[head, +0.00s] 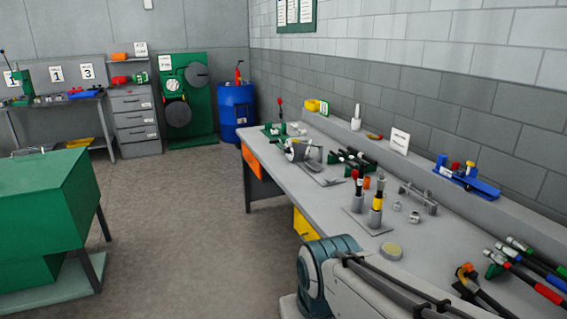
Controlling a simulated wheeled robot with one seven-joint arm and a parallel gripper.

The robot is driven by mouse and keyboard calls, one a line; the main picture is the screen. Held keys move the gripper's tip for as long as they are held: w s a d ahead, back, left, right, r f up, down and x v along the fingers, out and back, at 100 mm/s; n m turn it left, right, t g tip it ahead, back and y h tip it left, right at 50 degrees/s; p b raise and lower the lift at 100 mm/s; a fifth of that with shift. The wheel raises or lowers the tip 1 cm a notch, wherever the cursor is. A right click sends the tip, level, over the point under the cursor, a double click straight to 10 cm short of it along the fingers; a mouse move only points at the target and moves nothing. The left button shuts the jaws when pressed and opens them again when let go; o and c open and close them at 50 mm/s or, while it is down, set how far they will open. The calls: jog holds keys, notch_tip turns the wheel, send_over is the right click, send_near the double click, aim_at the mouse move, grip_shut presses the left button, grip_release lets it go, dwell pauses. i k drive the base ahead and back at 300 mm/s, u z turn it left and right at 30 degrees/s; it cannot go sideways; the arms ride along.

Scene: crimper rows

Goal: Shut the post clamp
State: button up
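I cannot tell for sure which thing is the post clamp. A metal bracket with upright ends (418,198) lies toward the back of the grey workbench (285,195). Two grey holders with upright yellow and black posts (376,210) stand left of it. A blue fixture with red and yellow knobs (467,178) sits on the raised back ledge. A small metal device on a plate (302,150) stands farther along the bench. Whether any of these is open or shut is too small to tell. My arm shows at the bottom, but my gripper is out of view.
Black-handled tools with red and green parts (520,268) lie at the near right of the bench. A green cabinet (45,205) stands at left; the floor between (170,215) is clear.

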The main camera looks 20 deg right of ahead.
aim_at(356, 172)
jog(key=i, duration=1.55)
jog(key=z, duration=0.85)
jog(key=i, duration=0.4)
jog(key=z, duration=0.15)
